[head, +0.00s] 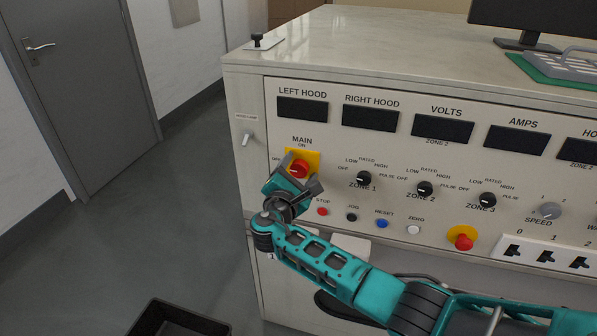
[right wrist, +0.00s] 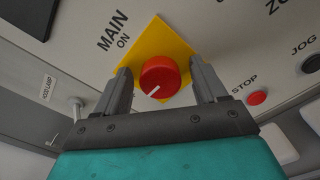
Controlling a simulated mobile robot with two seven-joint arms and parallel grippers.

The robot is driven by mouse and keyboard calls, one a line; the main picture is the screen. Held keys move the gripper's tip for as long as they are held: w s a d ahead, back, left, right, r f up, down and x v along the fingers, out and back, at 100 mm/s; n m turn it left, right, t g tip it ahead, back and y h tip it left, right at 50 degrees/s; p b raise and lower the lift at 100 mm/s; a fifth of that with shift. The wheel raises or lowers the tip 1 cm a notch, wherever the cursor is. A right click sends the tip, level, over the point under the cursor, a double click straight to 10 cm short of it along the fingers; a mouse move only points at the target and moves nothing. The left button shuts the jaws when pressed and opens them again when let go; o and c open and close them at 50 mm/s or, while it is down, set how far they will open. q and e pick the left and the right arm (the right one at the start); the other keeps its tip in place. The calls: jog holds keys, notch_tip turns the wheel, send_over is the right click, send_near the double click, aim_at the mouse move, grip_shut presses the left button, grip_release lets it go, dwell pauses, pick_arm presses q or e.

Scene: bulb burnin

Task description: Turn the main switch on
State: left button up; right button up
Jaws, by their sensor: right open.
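The main switch is a red rotary knob (head: 299,168) on a yellow plate (head: 312,156), under the words MAIN and ON at the panel's left. In the right wrist view, the red knob (right wrist: 160,76) carries a white pointer mark aimed toward the lower left, away from the ON label (right wrist: 123,41). My right gripper (head: 300,176) is open in front of the switch. In the right wrist view, its two fingers (right wrist: 163,86) appear on either side of the knob with a visible gap on each side. My left gripper is not in view.
Zone knobs (head: 364,178) sit to the right of the switch. Below are a red stop button (head: 322,211), other small buttons and a red mushroom button (head: 463,239). A small lever switch (head: 246,138) is left of the panel. A black bin (head: 180,318) stands on the floor.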

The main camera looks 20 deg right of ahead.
jog(key=shift+c, duration=0.2)
jog(key=c, duration=1)
